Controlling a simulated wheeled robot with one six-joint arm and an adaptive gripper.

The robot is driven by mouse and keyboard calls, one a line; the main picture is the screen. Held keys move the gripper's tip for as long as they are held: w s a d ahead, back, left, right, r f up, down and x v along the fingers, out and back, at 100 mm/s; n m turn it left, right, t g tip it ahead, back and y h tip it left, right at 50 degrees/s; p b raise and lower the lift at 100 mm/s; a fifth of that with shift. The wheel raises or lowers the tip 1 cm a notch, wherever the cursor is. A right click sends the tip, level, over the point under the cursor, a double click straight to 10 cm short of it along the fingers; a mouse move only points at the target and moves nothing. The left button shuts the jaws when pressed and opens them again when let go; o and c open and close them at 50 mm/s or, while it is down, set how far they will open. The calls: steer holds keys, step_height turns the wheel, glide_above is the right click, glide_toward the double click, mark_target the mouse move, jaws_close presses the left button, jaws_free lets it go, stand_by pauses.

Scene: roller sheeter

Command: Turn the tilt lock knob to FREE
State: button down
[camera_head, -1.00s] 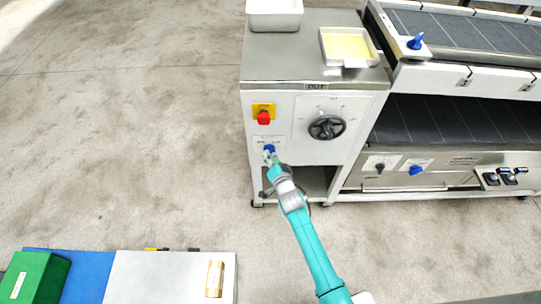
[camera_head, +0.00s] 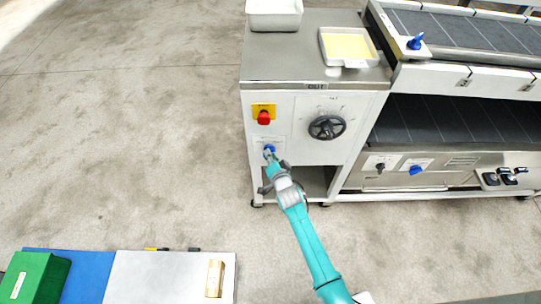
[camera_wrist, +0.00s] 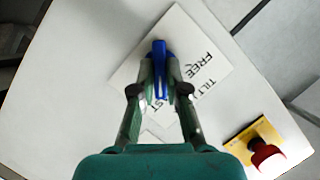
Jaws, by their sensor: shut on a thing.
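The tilt lock knob is a small blue bar knob (camera_wrist: 159,60) on a white label plate (camera_wrist: 217,66). In the wrist view its bar stands upright in the picture, at an angle to the plate's edges. The word FREE is printed to its right, with TILT below it; other lettering is partly hidden by my fingers. My gripper (camera_wrist: 160,80) is shut on the knob, one finger on each side. In the head view the knob (camera_head: 269,148) is on the cabinet front, with my gripper (camera_head: 271,157) at it from below.
A red stop button (camera_head: 264,118) on a yellow plate is just above the knob; it also shows in the wrist view (camera_wrist: 265,153). A black handwheel (camera_head: 327,127) is to the right. The floor to the left is open.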

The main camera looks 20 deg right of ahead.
steer(key=shift+w+a+f+n+g+h, duration=0.15)
steer(key=shift+n+g+h, duration=0.3)
steer(key=shift+n+h, duration=1.2)
steer(key=shift+s+a+r+n+g+h, duration=0.15)
steer(key=shift+n+g+h, duration=0.5)
steer(key=shift+n, duration=1.75)
steer(key=shift+w+a+f+n+g+h, duration=0.1)
steer(key=shift+w+a+n+g+h, duration=0.1)
steer(key=shift+n+h, duration=1.6)
steer(key=shift+s+n, duration=0.1)
steer(key=shift+n, duration=0.35)
steer(key=c, duration=1.2)
jaws_free()
steer(key=v, duration=1.2)
steer(key=shift+d, duration=0.1)
